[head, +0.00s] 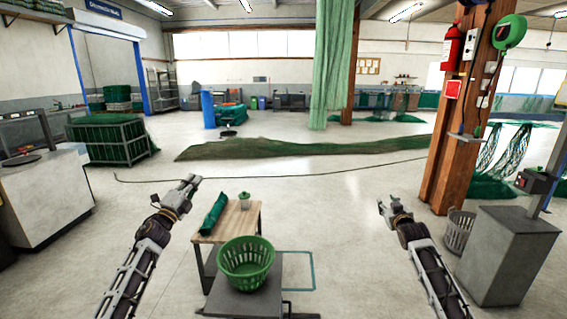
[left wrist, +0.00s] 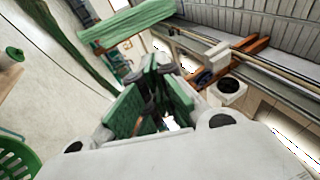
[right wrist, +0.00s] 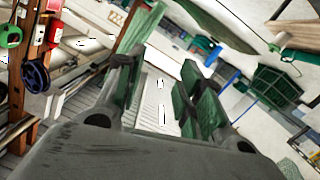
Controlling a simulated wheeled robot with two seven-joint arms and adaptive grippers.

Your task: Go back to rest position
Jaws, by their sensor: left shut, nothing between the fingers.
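My left gripper (head: 192,181) is raised to the left of the small wooden-topped table (head: 249,222), clear of it. In the left wrist view its green-padded fingers (left wrist: 152,92) are close together with nothing between them. My right gripper (head: 386,207) is raised over open floor to the right of the table. In the right wrist view its fingers (right wrist: 157,92) stand apart with an empty gap. Both arms reach forward and touch nothing.
On the table are a rolled green net (head: 213,214) and a small green-and-white pot (head: 244,201). A green basket (head: 246,262) stands on a grey surface in front. A wooden post (head: 452,140), wire bin (head: 457,232) and grey cabinet (head: 510,255) are at right. A white counter (head: 45,200) is at left.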

